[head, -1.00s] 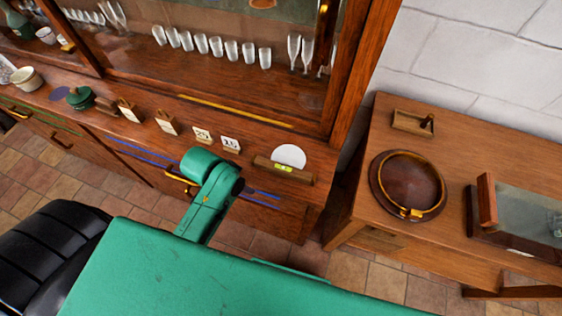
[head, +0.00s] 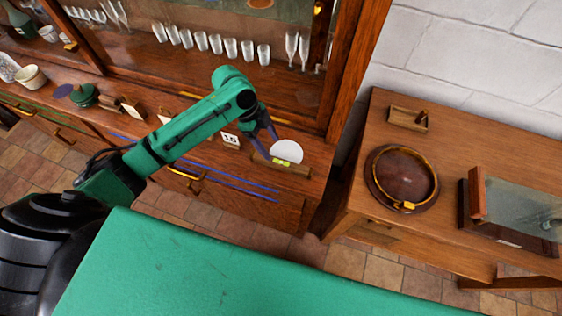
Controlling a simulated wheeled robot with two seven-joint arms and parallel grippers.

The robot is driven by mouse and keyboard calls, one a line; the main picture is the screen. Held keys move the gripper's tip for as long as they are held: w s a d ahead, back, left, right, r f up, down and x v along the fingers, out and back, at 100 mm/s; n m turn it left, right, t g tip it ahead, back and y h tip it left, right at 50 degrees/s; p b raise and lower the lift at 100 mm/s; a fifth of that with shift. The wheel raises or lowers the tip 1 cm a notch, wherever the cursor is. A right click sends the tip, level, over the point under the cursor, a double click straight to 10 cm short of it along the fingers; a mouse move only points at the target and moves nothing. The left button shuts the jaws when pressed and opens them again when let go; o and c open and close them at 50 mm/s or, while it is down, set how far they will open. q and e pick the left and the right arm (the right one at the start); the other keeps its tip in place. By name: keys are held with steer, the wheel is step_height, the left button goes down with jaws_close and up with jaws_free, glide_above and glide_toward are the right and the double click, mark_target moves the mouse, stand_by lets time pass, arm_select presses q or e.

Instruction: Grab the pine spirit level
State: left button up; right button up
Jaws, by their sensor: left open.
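The pine spirit level (head: 298,170), a short wooden bar with a yellow-green vial in its middle, lies on the cabinet's front ledge in the head view. My left gripper (head: 267,143) is above and behind its left end. Its two dark fingers are apart, with nothing seen between them. One fingertip looks close to the level's left end; I cannot tell if they touch. My right gripper is not in view.
A white disc (head: 287,150) stands right behind the level. A number card (head: 231,140) stands left of it. Glasses (head: 248,50) line the cabinet shelf. A side table (head: 355,170) on the right holds a round wooden tray (head: 400,180) and a glass-topped case (head: 515,212).

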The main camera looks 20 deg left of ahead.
mark_target(280, 162)
arm_select(q)
steer(key=x, duration=0.2)
steer(key=p+x, duration=0.1)
steer(key=x, duration=0.2)
steer(key=p+x, duration=0.1)
steer(key=x, duration=0.2)
steer(key=shift+s, duration=0.25)
jaws_close()
